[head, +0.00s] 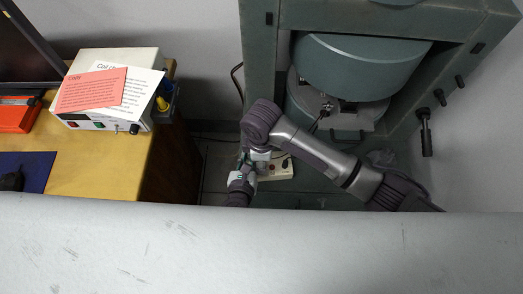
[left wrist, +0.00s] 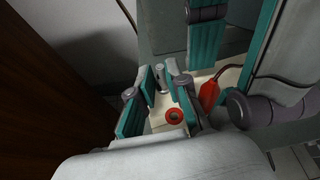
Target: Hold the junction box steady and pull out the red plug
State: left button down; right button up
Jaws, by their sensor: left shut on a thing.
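The cream junction box (head: 281,169) is on the floor beside the large machine. It also shows in the left wrist view (left wrist: 161,104), with a red ring-shaped socket on its top. My left gripper (left wrist: 160,101) is shut on the box, with its teal-padded fingers on either side. The red plug (left wrist: 208,94) stands tilted at the right part of the box, its dark cable running off right. Whether it is fully seated cannot be told. My right gripper (left wrist: 231,58) has its teal pads spread apart around and above the plug, apparently not touching it. The plug is hidden in the head view.
A large grey-green machine (head: 258,60) rises right behind the box. A wooden bench (head: 100,165) at the left carries a power supply (head: 133,60) with paper cards on it. A pale surface (head: 260,250) crosses the front. A black cable runs along the machine's left side.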

jog(key=shift+f, duration=1.2)
grip_shut()
jog(key=c, duration=0.8)
grip_release()
jog(key=shift+c, duration=0.2)
jog(key=shift+r, duration=1.15)
grip_shut()
jog(key=shift+r, duration=2.6)
